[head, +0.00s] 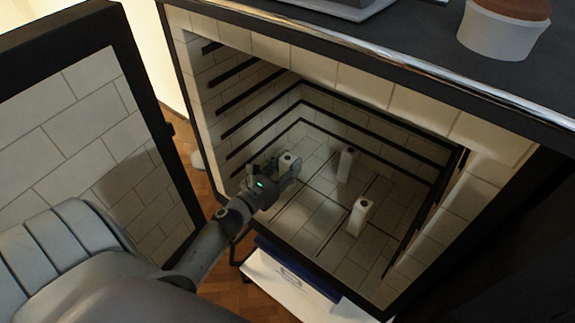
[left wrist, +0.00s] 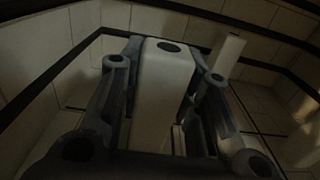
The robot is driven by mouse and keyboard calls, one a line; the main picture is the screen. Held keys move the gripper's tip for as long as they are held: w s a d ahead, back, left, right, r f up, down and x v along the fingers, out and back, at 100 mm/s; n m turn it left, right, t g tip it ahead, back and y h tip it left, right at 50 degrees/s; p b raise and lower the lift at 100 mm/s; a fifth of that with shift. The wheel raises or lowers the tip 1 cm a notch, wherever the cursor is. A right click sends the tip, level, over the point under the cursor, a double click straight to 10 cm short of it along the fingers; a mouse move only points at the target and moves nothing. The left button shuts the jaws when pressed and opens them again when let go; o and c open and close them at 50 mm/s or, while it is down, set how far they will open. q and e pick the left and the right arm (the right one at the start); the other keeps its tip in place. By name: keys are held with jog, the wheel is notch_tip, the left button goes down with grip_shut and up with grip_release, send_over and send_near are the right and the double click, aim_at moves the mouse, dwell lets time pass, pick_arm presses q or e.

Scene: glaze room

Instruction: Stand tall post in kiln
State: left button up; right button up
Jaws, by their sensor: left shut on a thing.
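The kiln (head: 245,45) stands open, with a pale brick lining and dark shelf ledges along its walls. My left gripper (head: 285,172) is inside it, low over the floor at the left, shut on a white post (head: 287,160) with a dark hole in its top. The held post (left wrist: 165,85) looks upright between the fingers in the left wrist view; its foot is hidden, so I cannot tell whether it touches the floor. Two other white posts stand on the kiln floor, one at the back (head: 346,165) and one nearer the front right (head: 359,216). My right gripper is not in view.
The kiln door (head: 85,110) is swung open at the left, near my left arm. A white box with a blue part (head: 290,275) is below the opening. A white pot with a brown top (head: 503,30) stands on the kiln's dark top. Kiln floor between the posts is clear.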

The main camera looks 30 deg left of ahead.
pick_arm(q)
jog(key=shift+f, duration=0.15)
jog(key=o, duration=1.2)
jog(key=shift+c, duration=0.2)
jog(key=shift+r, duration=0.2)
jog(key=shift+s+f, duration=0.15)
jog(key=shift+s, duration=0.15)
jog(key=s+b, duration=0.1)
jog(key=s, duration=0.2)
jog(key=s+b, duration=0.1)
jog(key=s, duration=0.3)
jog(key=s+b, duration=0.1)
jog(key=s, duration=0.2)
jog(key=shift+s+a, duration=0.25)
jog(key=shift+a, duration=0.1)
jog(key=shift+s+a, duration=0.1)
jog(key=shift+s, duration=0.35)
